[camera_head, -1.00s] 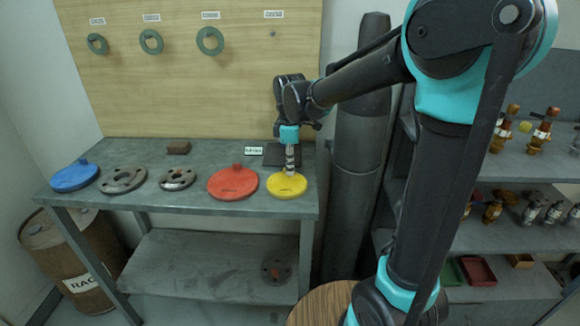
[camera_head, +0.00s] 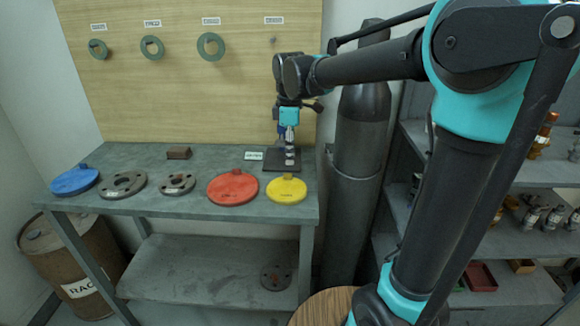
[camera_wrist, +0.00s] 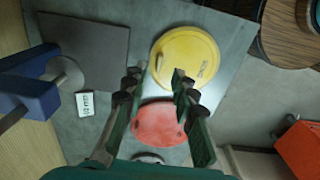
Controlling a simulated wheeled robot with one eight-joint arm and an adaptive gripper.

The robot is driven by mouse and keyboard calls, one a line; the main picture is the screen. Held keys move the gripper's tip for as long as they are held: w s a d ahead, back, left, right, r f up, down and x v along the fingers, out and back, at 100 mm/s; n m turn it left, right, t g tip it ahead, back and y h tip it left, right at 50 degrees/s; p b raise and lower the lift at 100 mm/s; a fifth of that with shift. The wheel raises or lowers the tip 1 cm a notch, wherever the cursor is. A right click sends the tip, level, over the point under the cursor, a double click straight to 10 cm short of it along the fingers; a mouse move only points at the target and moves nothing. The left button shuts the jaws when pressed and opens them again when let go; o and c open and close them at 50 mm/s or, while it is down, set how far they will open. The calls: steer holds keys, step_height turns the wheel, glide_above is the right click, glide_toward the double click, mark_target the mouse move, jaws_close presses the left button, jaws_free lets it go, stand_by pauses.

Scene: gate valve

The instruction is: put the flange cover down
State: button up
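The yellow flange cover (camera_head: 287,191) lies flat at the right front of the grey workbench (camera_head: 222,207). In the wrist view the yellow cover (camera_wrist: 190,62) lies beyond my fingertips, apart from them, with its raised tab toward the left. My gripper (camera_head: 290,160) is above and behind the cover, over a dark square plate (camera_head: 275,168). In the wrist view my gripper (camera_wrist: 157,78) has its two fingers spread with nothing between them. A red cover (camera_head: 233,187) and a blue cover (camera_head: 75,180) lie farther left on the bench.
Two grey flanges (camera_head: 123,185) (camera_head: 178,184) and a brown block (camera_head: 179,153) are on the bench. A white label (camera_head: 254,155) is beside the plate. A tall dark cylinder (camera_head: 358,150) stands close right. A blue item (camera_wrist: 32,75) at the wrist view's left is unclear.

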step_height(320, 180, up, 5)
steer(key=s+d+f+m+t, duration=0.2)
steer(key=s+d+f+m, duration=0.6)
steer(key=d+f, duration=0.2)
steer(key=s+d+f+m+t, duration=0.2)
steer(key=s+d+f+m, duration=0.5)
steer(key=f, duration=0.6)
steer(key=d+m, duration=0.2)
steer(key=d, duration=0.1)
steer(key=shift+s+d+f+m, duration=0.2)
steer(key=shift+s+d+m, duration=0.05)
steer(key=shift+s+m, duration=0.1)
